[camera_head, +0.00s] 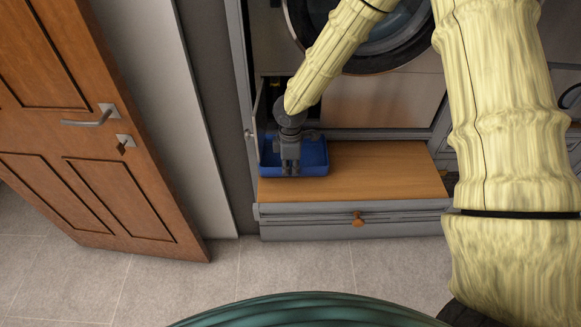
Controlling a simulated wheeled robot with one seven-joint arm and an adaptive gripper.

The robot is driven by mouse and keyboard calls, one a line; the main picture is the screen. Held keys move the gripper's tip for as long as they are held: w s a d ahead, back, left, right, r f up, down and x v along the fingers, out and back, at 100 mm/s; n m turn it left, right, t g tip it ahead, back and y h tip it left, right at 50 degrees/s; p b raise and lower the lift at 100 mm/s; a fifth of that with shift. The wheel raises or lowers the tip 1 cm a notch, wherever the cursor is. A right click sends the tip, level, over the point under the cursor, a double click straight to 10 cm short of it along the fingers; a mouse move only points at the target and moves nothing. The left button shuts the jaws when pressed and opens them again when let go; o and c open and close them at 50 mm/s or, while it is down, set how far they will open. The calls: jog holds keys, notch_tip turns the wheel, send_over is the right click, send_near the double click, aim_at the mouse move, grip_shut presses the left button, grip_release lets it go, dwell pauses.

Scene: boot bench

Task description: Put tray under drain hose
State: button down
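A blue tray (315,157) sits at the left end of the wooden bench top, below the washing machine. My gripper (290,170) points down over the tray, its fingers in front of the tray's middle. The fingers are close together, but I cannot tell whether they are shut or touch the tray. My wrist and forearm hide part of the tray's back and the space behind it. I cannot make out the drain hose; the narrow opening behind the tray is dark and partly covered by my arm.
The wooden bench top (375,172) is clear to the right of the tray. A drawer with a round knob (357,219) is below it. A washing machine (390,45) stands above. A brown door (85,120) stands at left. The tiled floor (290,265) in front is clear.

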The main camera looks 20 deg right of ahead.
jog(key=shift+f, duration=0.25)
jog(key=shift+f, duration=0.1)
jog(key=c, duration=1.6)
grip_release()
jog(key=shift+c, duration=0.2)
notch_tip(320, 180, up, 12)
jog(key=b, duration=0.1)
jog(key=shift+s, duration=0.1)
